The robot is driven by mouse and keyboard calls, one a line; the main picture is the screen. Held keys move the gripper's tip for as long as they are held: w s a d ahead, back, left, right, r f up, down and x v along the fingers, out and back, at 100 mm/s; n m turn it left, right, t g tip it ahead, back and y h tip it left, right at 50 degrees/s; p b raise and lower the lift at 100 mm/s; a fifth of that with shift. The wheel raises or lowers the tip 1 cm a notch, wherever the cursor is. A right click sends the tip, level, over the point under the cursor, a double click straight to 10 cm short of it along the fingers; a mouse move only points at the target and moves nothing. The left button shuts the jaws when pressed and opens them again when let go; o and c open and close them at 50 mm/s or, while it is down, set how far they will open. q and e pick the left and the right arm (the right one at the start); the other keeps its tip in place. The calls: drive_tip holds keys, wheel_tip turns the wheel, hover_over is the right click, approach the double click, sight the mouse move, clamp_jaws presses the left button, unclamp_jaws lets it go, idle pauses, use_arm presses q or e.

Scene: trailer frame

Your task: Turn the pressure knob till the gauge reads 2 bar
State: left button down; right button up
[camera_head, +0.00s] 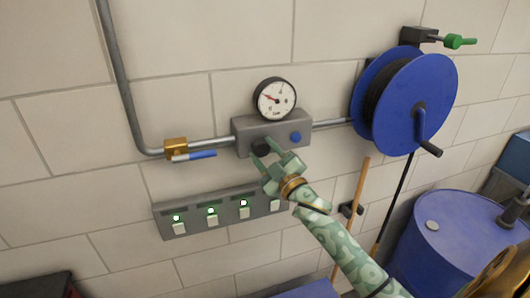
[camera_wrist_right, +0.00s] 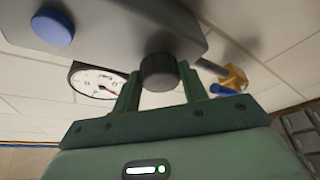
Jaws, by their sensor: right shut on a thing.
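The pressure knob (camera_head: 261,147) is a black round knob on the front of a grey regulator box (camera_head: 297,122). It also shows in the right wrist view (camera_wrist_right: 159,70). My right gripper (camera_head: 263,153) is shut on the knob, with one finger on either side of it, as the right wrist view (camera_wrist_right: 160,92) shows. The round white gauge (camera_head: 281,104) sits on top of the box. Its red needle points left and slightly up; the scale numbers are too small to read. The gauge is partly hidden in the right wrist view (camera_wrist_right: 92,84). My left gripper is not in view.
A blue button (camera_head: 295,137) is on the same box, right of the knob. A brass valve with a blue lever (camera_head: 200,155) is on the pipe to the left. A grey switch panel (camera_head: 193,218) hangs below. A blue hose reel (camera_head: 425,95) and blue drum (camera_head: 440,245) stand right.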

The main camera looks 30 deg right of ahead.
drive_tip(key=o, duration=1)
drive_tip(key=shift+w+d, duration=0.1)
drive_tip(key=b+v, duration=0.4)
drive_tip(key=v, duration=1.2)
drive_tip(key=shift+f, duration=0.15)
